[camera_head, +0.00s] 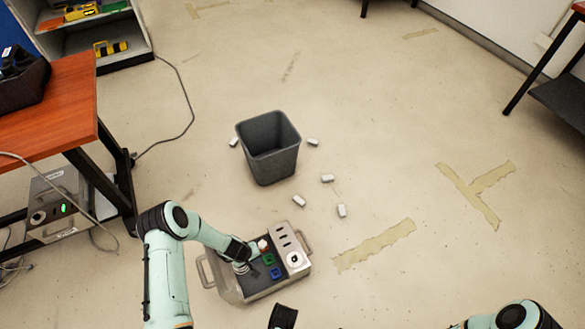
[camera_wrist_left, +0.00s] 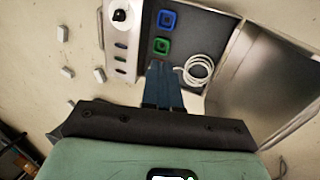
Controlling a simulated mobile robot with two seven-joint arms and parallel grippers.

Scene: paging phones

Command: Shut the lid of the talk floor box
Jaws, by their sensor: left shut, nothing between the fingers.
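The talk floor box (camera_head: 290,235) is a metal case with side handles on the floor at bottom centre. Its panel carries dark slots and a round white-ringed knob. Blue and green sockets sit in its dark tray. In the left wrist view the lid (camera_wrist_left: 268,85) stands open as a bare metal panel to the right of the tray. My left gripper (camera_head: 242,268) is over the tray, partly hidden by my arm. The wrist view shows its fingers (camera_wrist_left: 162,82) together and empty, beside a white coiled cable (camera_wrist_left: 198,70). I cannot tell whether they touch anything.
A grey bin (camera_head: 270,150) stands behind the box, with several small white pieces around it. A red-topped table (camera_head: 60,100) is at left, with another metal box (camera_head: 55,205) beneath. Open floor lies to the right, with tape marks.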

